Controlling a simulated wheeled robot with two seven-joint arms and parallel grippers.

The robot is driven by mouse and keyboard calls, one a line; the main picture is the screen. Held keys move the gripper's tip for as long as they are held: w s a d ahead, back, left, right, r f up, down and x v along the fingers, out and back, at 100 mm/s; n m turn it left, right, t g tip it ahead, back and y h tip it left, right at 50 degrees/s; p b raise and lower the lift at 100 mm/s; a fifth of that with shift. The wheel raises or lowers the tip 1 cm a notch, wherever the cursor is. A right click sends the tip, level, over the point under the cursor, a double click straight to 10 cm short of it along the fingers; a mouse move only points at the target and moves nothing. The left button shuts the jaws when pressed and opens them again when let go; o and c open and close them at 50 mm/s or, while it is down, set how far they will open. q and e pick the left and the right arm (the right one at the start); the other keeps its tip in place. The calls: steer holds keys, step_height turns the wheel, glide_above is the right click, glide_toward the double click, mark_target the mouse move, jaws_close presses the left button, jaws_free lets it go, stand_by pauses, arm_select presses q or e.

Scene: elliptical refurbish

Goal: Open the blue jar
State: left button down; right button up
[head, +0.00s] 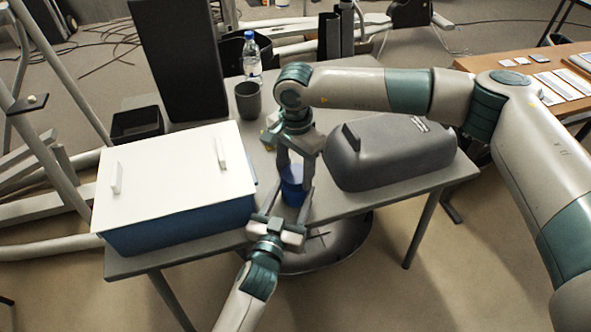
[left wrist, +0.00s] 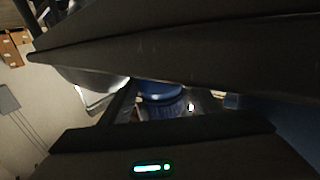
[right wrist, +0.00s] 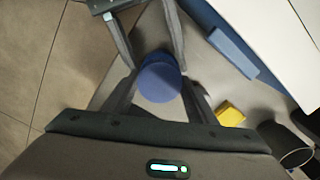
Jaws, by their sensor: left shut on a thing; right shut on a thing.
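The blue jar (head: 293,192) stands upright near the front edge of the grey table, between my two grippers. My left gripper (head: 288,198) comes from the front and is shut around the jar's body. My right gripper (head: 295,170) points down from above and is shut on the jar's top. In the right wrist view the round blue lid (right wrist: 160,82) shows between the fingers, with my left gripper's fingers at the top. In the left wrist view part of the blue jar (left wrist: 160,92) shows; dark gripper parts hide the rest. I see no gap between lid and body.
A blue box with a white lid (head: 175,165) stands left of the jar. A dark grey rounded case (head: 395,150) lies to its right. A grey cup (head: 248,100) and a water bottle (head: 252,58) stand behind. A yellow block (right wrist: 230,113) shows in the right wrist view.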

mark_target(296, 173)
steer(key=n, duration=0.3)
steer(key=shift+r, duration=0.5)
stand_by(0.6)
steer(key=shift+r, duration=0.35)
steer(key=shift+r, duration=0.4)
steer(key=shift+r, duration=1.85)
